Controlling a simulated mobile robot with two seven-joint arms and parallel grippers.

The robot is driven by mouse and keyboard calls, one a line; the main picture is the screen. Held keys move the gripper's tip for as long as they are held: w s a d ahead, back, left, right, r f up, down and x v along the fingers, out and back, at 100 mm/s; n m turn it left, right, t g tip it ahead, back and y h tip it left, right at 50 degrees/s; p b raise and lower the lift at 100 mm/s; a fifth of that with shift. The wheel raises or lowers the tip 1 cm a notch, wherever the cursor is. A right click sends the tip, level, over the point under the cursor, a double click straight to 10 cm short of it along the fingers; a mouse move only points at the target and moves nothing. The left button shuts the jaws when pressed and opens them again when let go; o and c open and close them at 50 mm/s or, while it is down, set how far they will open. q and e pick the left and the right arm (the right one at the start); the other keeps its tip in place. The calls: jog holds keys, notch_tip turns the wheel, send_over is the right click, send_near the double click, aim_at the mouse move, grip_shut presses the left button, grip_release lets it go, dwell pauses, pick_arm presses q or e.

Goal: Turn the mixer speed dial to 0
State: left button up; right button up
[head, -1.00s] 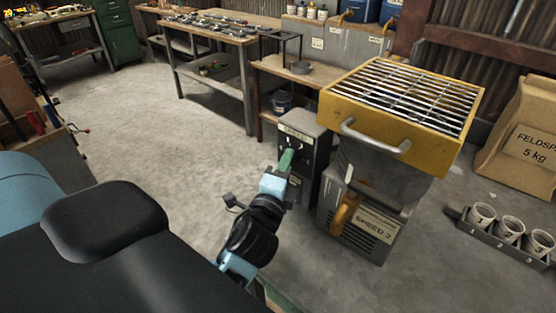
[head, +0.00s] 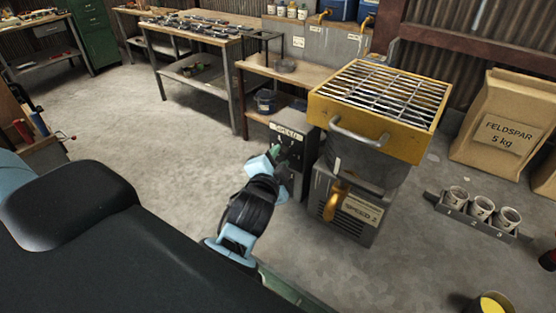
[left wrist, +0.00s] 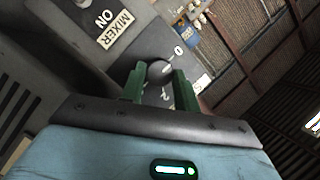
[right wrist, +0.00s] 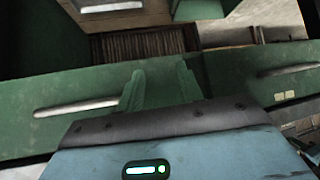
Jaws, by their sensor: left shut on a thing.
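The mixer (head: 362,160) has a yellow top with a metal grid and a grey body with a "SPEED 2" plate. A grey control box (head: 305,146) with a "SPEED" label stands at its left. My left gripper (head: 279,150) is at the front of this box. In the left wrist view its green fingers are closed on the two sides of the dark round speed dial (left wrist: 160,71). A "0" and a "2" show on the panel beside the dial; I cannot tell where its pointer stands. My right gripper (right wrist: 160,85) is open and empty, seen only in the right wrist view.
A "MIXER ON" label (left wrist: 115,28) is near the dial. A rack of numbered cups (head: 470,222) and a feldspar bag (head: 503,128) stand right of the mixer. Workbenches (head: 190,50) are behind. Green drawers (right wrist: 75,110) are close to my right gripper.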

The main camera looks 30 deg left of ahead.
dwell(0.3)
pick_arm(q)
jog(key=o, duration=1)
jog(key=shift+b+v, duration=0.3)
jog(key=shift+v, duration=3.6)
